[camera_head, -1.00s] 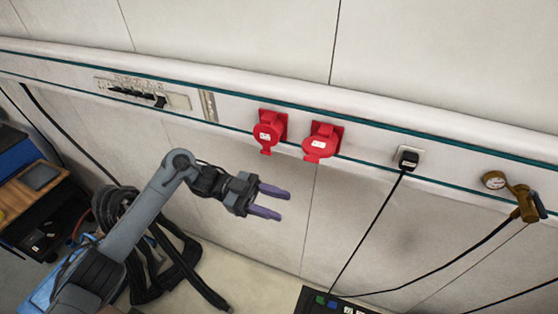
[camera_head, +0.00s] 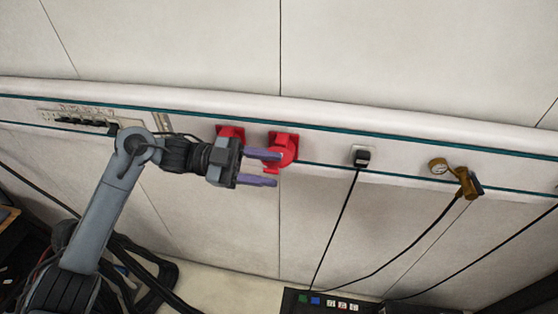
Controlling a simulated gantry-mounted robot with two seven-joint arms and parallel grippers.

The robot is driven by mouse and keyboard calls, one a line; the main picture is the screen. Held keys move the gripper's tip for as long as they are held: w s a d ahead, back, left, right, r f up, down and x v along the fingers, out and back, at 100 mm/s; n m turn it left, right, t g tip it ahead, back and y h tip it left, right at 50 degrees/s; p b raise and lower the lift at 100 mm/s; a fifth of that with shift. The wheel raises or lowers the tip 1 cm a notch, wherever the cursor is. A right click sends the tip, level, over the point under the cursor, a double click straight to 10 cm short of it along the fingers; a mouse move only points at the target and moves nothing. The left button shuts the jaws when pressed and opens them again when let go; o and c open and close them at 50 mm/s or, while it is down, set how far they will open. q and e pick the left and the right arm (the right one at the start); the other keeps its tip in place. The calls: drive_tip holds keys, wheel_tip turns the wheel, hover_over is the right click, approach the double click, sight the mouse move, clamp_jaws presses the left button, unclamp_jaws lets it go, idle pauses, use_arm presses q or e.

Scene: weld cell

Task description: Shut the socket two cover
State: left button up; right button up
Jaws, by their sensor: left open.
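Two red sockets with round red covers sit side by side on the wall rail. The right red socket (camera_head: 286,142) shows its mount and part of its round cover; I cannot tell how far its cover stands open. The left red socket (camera_head: 231,131) is mostly hidden behind my gripper, with only its top showing. No number is readable on either. My left gripper (camera_head: 278,170) is open and empty, its two purple fingers pointing right. The upper fingertip overlaps the right socket's cover in the picture; I cannot tell whether they touch. My right gripper is out of view.
A black plug (camera_head: 362,158) with a hanging cable is in the wall to the right. A brass gauge and valve (camera_head: 462,180) are further right. A switch strip (camera_head: 85,120) is at left. A black control box (camera_head: 335,303) is below. The wall below the sockets is clear.

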use_arm(q)
drive_tip(key=shift+s+d+p, duration=0.2)
drive_tip(key=shift+d+p, duration=0.3)
drive_tip(key=shift+d, duration=1)
drive_tip(key=shift+c, duration=0.4)
drive_tip(key=c, duration=0.7)
clamp_jaws()
drive_tip(key=shift+f, duration=0.15)
